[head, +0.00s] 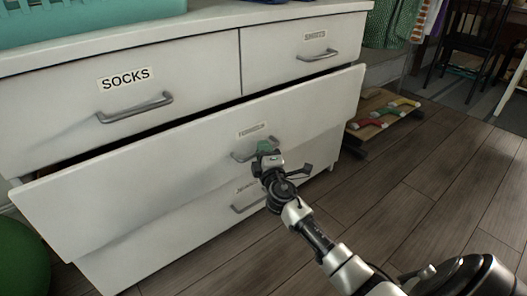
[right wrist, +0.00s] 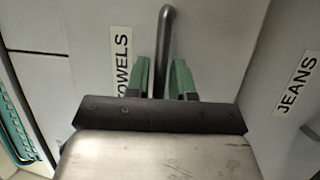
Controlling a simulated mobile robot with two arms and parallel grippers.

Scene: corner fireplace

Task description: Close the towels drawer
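The towels drawer (head: 120,190) is the wide white middle drawer of the dresser. In the head view it stands pulled out, with a dark gap above its front. Its grey handle (head: 240,154) is partly hidden by my right gripper (head: 266,150). In the right wrist view, the TOWELS label (right wrist: 121,60) is partly covered by a finger. There, the green fingers of my right gripper (right wrist: 163,80) are apart, on either side of the towels handle (right wrist: 165,35). I cannot tell whether they touch it. My left gripper is not in view.
The socks drawer (head: 60,110) and a smaller drawer (head: 275,65) above look shut. The jeans drawer (right wrist: 285,115) is below. A teal basket (head: 90,20) stands on top. A green ball (head: 20,260) is at left. A low wooden rack (head: 375,120) is at right; floor before it is clear.

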